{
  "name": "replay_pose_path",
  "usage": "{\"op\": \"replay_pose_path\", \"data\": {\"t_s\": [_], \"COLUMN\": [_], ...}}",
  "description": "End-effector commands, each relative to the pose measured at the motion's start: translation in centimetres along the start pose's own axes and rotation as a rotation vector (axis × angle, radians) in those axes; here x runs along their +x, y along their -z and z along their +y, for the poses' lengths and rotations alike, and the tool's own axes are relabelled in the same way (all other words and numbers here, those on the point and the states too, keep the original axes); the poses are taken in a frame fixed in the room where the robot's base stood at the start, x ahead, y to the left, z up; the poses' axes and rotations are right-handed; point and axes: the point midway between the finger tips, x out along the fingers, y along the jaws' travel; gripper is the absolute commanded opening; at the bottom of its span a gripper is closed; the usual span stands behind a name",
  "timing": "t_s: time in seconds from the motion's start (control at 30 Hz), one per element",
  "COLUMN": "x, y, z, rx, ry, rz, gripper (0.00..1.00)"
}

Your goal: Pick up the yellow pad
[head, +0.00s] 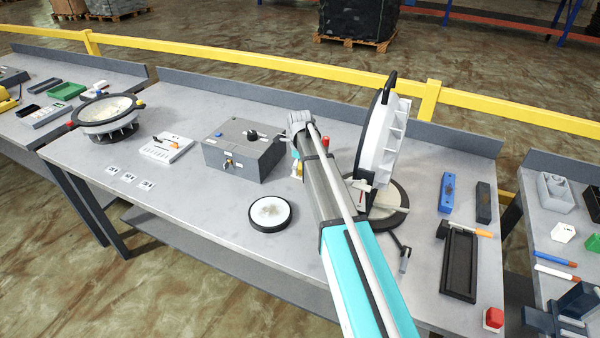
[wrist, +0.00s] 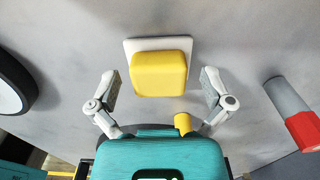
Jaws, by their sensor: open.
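The yellow pad (wrist: 159,75) is a rounded yellow block on a thin white plate (wrist: 134,45), which lies on the grey table, in the upper middle of the wrist view. My gripper (wrist: 161,90) is open, with one finger left of the pad and one right of it, clear gaps on both sides. The fingers do not touch the pad. In the head view my arm hides most of this spot; only a small yellow and white bit (head: 297,170) shows beside the arm, and I cannot tell if it is the pad.
A grey cylinder with a red end (wrist: 292,112) lies to the right in the wrist view. A small yellow cylinder (wrist: 183,122) is near the gripper base. A grey control box (head: 240,150), a white round disc (head: 270,213) and an upright lamp ring (head: 380,140) stand around my arm.

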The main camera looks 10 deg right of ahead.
Motion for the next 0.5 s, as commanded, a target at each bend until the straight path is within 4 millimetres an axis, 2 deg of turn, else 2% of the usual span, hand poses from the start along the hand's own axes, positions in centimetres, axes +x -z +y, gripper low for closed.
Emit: {"op": "replay_pose_path", "data": {"t_s": [0.4, 0.43, 0.5], "x": [-0.03, -0.03, -0.03], "y": [0.02, 0.02, 0.02], "z": [-0.02, -0.02, -0.02], "rx": [0.000, 0.000, 0.000], "ry": [0.000, 0.000, 0.000], "rz": [0.000, 0.000, 0.000], "gripper": [1.00, 0.98, 0.85]}}
